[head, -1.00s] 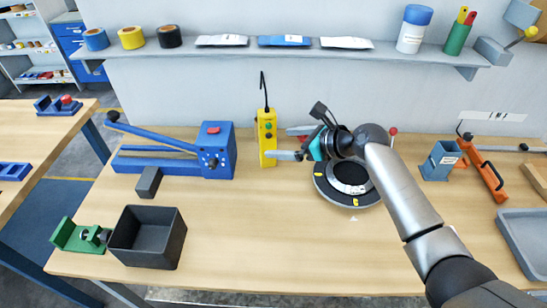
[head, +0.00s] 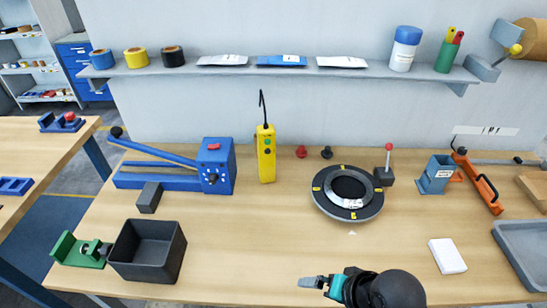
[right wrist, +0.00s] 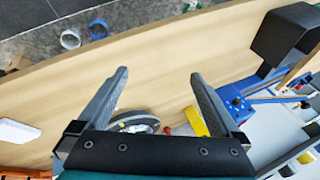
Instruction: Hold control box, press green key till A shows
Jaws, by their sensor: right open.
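The yellow control box (head: 263,170) stands upright on the table near the wall, with a black cable rising from its top. Small keys show on its front face, one of them green (head: 267,151); no letter A can be read there. My right gripper (head: 308,282) is at the table's front edge, well in front of and right of the box. In the right wrist view its two fingers (right wrist: 158,80) are spread with nothing between them. Part of the yellow box (right wrist: 193,122) shows beyond them, near the right finger. My left gripper is out of view.
A black round turntable (head: 322,203) lies right of the box; a blue lever press (head: 218,175) stands left. Red (head: 302,152) and dark (head: 326,153) knobs are behind. A dark bin (head: 160,262) and white card (head: 447,256) are nearer. The middle front table is clear.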

